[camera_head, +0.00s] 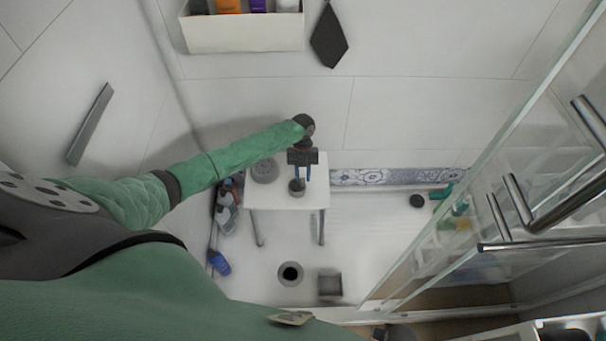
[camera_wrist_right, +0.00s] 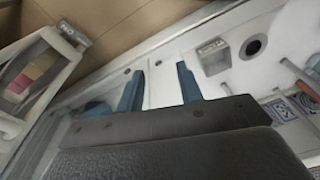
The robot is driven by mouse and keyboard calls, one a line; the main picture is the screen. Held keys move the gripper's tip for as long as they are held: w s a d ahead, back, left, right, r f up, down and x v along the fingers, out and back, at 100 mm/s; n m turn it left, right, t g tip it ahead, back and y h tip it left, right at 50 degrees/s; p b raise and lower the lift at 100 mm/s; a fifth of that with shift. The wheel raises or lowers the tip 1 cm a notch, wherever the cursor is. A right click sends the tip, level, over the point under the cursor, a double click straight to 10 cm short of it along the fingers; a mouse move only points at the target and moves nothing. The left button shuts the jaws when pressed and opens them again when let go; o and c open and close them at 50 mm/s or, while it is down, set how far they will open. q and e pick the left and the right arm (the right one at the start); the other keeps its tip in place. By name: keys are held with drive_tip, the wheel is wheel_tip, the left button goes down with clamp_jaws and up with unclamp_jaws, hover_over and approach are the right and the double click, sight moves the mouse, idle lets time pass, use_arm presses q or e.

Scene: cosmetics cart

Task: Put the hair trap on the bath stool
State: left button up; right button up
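The bath stool (camera_head: 315,195) is the small white stool in the middle of the head view. A small grey round cup-like piece (camera_head: 297,188), which looks like the hair trap, is at its front middle. My left gripper (camera_head: 302,178) points down over the stool with its blue fingers apart, right at this piece. One finger overlaps its top and the other is by its right side. Contact and whether the piece rests on the stool are unclear. My right gripper (camera_wrist_right: 160,85) is open and empty in the right wrist view.
A grey round item (camera_head: 264,170) sits on the stool's left back. On the floor are a dark drain hole (camera_head: 290,273) and a grey square box (camera_head: 330,285). Bottles (camera_head: 226,205) crowd the stool's left side. A glass door (camera_head: 480,150) stands at right.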

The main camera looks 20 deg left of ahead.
use_arm(q)
drive_tip(key=shift+o, duration=0.9)
drive_tip(key=shift+r, duration=0.1)
